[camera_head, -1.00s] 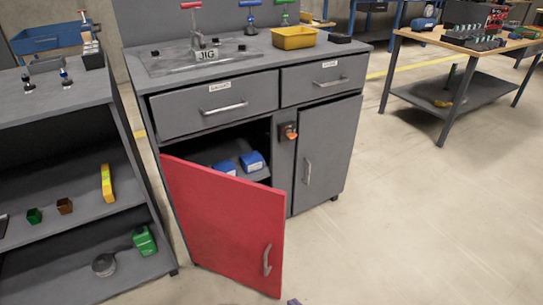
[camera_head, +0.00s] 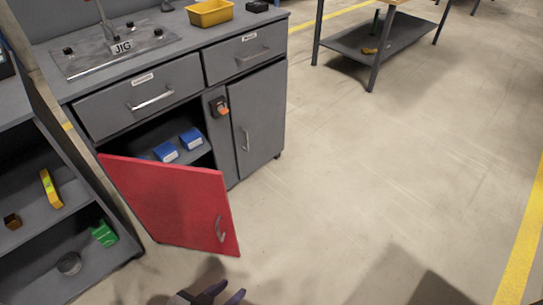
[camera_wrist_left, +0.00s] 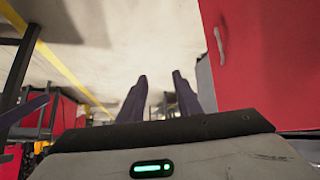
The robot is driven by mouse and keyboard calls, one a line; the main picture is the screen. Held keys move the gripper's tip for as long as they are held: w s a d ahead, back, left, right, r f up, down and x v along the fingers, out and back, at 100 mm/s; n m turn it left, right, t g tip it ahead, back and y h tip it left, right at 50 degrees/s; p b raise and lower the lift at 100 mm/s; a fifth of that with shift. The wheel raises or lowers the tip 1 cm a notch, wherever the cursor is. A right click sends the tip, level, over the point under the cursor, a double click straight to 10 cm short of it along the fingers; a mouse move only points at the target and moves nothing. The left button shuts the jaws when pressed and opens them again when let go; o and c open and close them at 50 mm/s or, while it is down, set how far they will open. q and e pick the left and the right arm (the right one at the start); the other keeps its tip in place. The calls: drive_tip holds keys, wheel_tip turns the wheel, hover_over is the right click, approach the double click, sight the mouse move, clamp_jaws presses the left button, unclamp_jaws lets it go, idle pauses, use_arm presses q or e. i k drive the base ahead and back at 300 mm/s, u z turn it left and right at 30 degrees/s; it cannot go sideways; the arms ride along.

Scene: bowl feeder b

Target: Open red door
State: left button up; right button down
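The red door (camera_head: 178,203) of the grey cabinet (camera_head: 262,112) stands partly open in the head view, swung out toward me. Its grey handle (camera_head: 220,230) is near the free edge. Blue boxes (camera_head: 178,145) show on the shelf behind it. My left gripper (camera_head: 220,296) is at the bottom edge of the head view, below the door and apart from it. In the left wrist view its two dark fingers (camera_wrist_left: 160,92) are spread with nothing between them. The red door (camera_wrist_left: 270,70) and its handle (camera_wrist_left: 220,47) are to their right there. My right gripper is not in view.
A grey shelf unit (camera_head: 40,190) stands left of the cabinet, close to the door. A yellow bin (camera_head: 210,12) and a JIG plate (camera_head: 120,48) are on the cabinet top. A table with a lower shelf (camera_head: 375,42) is at the back. The floor to the right is clear.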

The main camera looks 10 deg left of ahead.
sight(182, 206)
drive_tip(key=z, duration=0.6)
drive_tip(key=i, duration=2.4)
drive_tip(key=u, duration=4.15)
drive_tip(key=i, duration=0.5)
drive_tip(key=u, duration=0.05)
